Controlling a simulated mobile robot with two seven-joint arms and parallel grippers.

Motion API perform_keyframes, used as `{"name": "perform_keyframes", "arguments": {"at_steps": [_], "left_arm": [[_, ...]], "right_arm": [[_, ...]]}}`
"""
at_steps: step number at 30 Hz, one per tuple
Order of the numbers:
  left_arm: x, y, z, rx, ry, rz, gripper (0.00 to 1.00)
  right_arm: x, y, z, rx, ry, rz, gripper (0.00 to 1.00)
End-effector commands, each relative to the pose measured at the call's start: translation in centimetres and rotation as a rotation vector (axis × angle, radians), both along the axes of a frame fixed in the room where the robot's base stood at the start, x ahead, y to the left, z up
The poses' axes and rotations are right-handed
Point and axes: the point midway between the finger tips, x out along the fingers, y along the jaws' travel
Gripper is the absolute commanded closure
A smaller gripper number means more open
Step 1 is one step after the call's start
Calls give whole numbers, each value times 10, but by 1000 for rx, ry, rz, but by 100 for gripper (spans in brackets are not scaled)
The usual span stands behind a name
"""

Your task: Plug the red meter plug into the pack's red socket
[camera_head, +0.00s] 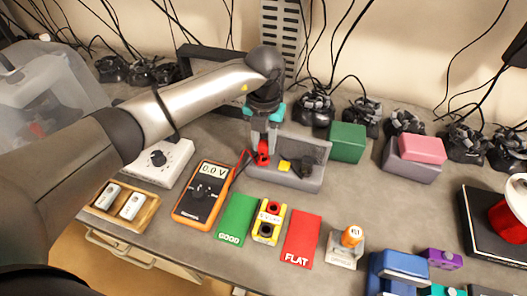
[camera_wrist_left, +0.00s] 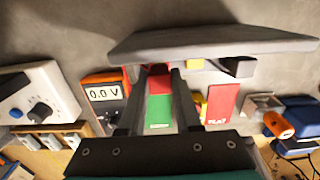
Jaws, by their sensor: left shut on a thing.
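My left gripper (camera_head: 263,146) is shut on the red meter plug (camera_head: 263,155), at the left end of a grey holder (camera_head: 312,182). The plug also shows between the fingers in the left wrist view (camera_wrist_left: 158,83). I cannot tell whether it is clear of the holder. The pack (camera_head: 257,228) is a yellow block nearer the front, between a green and a red card. It has a red socket (camera_head: 273,207) and a dark one (camera_head: 266,230) on top. In the left wrist view a finger hides most of the pack. My right gripper is not in view.
The orange meter (camera_head: 203,192) reads 0.0 V, left of the green GOOD card (camera_head: 236,219). The red FLAT card (camera_head: 301,240) lies right of the pack. A yellow piece (camera_head: 284,166) and a dark plug (camera_head: 306,168) sit at the holder. Green (camera_head: 347,142) and pink (camera_head: 421,149) boxes stand right.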

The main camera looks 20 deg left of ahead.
Motion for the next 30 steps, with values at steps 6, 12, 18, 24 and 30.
{"name": "perform_keyframes", "arguments": {"at_steps": [6, 12, 18, 24, 30], "left_arm": [[0, 0, 2, 0, 0, 0, 100], [0, 0, 12, 1, -1, 0, 100], [0, 0, 22, 1, -1, 0, 100], [0, 0, 32, 0, 0, 0, 100], [0, 0, 35, 0, 0, 0, 100]], "right_arm": [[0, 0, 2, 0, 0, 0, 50], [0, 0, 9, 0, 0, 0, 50], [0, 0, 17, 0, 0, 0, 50], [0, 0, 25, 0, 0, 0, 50], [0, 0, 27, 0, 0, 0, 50]]}}
